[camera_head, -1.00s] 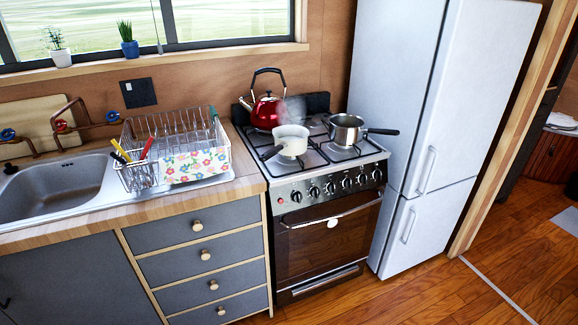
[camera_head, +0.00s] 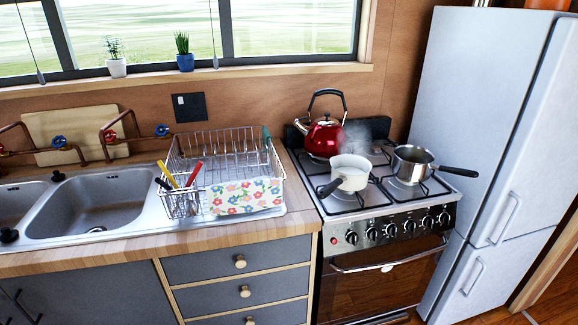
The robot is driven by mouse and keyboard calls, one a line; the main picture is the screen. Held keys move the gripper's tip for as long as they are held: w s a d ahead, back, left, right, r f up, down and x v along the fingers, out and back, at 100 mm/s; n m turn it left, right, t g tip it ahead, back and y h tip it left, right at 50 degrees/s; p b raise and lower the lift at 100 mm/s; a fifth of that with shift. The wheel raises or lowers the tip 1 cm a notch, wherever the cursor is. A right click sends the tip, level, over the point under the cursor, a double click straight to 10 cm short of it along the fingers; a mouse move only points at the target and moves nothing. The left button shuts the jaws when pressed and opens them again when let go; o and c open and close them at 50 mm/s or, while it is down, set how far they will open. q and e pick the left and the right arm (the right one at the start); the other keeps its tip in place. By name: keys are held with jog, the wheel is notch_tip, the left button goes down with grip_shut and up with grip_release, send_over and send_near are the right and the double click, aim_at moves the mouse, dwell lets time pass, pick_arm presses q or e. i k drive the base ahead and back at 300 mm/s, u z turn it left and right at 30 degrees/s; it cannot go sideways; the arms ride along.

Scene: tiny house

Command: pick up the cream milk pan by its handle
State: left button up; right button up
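The cream milk pan (camera_head: 351,173) stands upright on the front left of the stove top (camera_head: 345,206), with steam rising from it. Its dark handle (camera_head: 331,186) points left and toward the front, close to the stove's left edge. The handle's end looks free, with nothing resting on it. Neither of my grippers shows in the head view.
A red kettle (camera_head: 324,138) stands behind the milk pan. A steel saucepan (camera_head: 412,165) stands to its right, its black handle pointing right toward the fridge (camera_head: 485,130). A dish rack (camera_head: 222,168) stands on the counter left of the stove, beside the sink (camera_head: 95,205).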

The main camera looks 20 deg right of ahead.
aim_at(342, 182)
jog(key=z, duration=0.2)
jog(key=i, duration=1.1)
jog(key=z, duration=0.65)
